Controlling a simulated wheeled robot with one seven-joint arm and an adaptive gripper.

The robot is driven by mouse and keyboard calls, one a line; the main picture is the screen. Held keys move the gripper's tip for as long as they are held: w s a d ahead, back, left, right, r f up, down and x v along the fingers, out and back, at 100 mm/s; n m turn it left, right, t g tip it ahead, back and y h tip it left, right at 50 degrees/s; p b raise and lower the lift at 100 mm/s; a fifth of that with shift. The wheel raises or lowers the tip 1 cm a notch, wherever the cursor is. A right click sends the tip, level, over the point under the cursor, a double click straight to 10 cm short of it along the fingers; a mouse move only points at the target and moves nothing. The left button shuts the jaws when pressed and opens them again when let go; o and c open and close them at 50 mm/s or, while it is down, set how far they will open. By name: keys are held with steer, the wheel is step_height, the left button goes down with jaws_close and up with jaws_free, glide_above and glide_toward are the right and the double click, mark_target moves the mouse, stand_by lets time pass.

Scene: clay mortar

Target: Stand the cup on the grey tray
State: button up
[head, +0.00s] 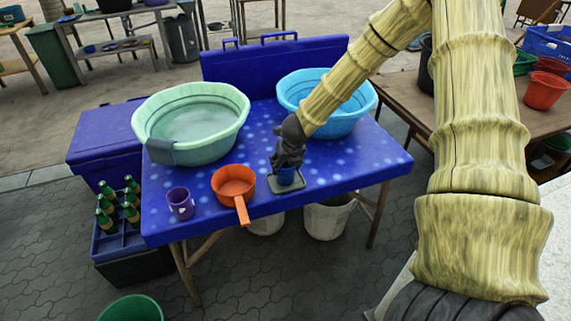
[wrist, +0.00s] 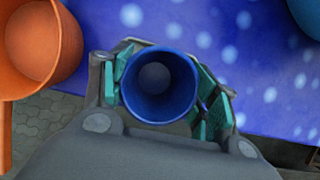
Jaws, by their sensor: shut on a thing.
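The blue cup (head: 286,177) is upright between the fingers of my gripper (head: 287,166), which is shut on it. In the wrist view I look down into the open mouth of the cup (wrist: 158,84), with the teal finger pads of my gripper (wrist: 160,95) on either side.
A purple mug (head: 180,204) stands further left. A green basin (head: 192,118) and a light blue basin (head: 350,122) stand behind on the blue table (head: 345,170). The table's right side is clear.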

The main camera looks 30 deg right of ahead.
steer(key=shift+f, duration=0.15)
steer(key=o, duration=1)
steer(key=shift+r, duration=0.25)
steer(key=d+v, duration=0.1)
steer(key=v, duration=1.1)
steer(key=s+a+f+n+g+h, duration=0.1)
steer(key=s+a+f+n, duration=0.3)
steer(key=s+f+n, duration=0.45)
steer(key=s+a+f+n+g+h, duration=0.1)
steer(key=s+a+f+n, duration=0.35)
steer(key=f+n, duration=0.7)
steer(key=s+a+f+n+y, duration=0.1)
steer(key=s+a+f+n, duration=0.2)
steer(key=s+n, duration=0.3)
steer(key=s+a+f+n+g+y, duration=0.1)
steer(key=s+a+f+n, duration=0.3)
steer(key=s, duration=0.4)
steer(key=s+a+f+n+g+y, duration=0.1)
steer(key=s+a+f+n, duration=0.3)
steer(key=s+n, duration=0.4)
steer(key=shift+s+a+p, duration=0.1)
steer(key=shift+a+p, duration=0.2)
steer(key=shift+a, duration=0.1)
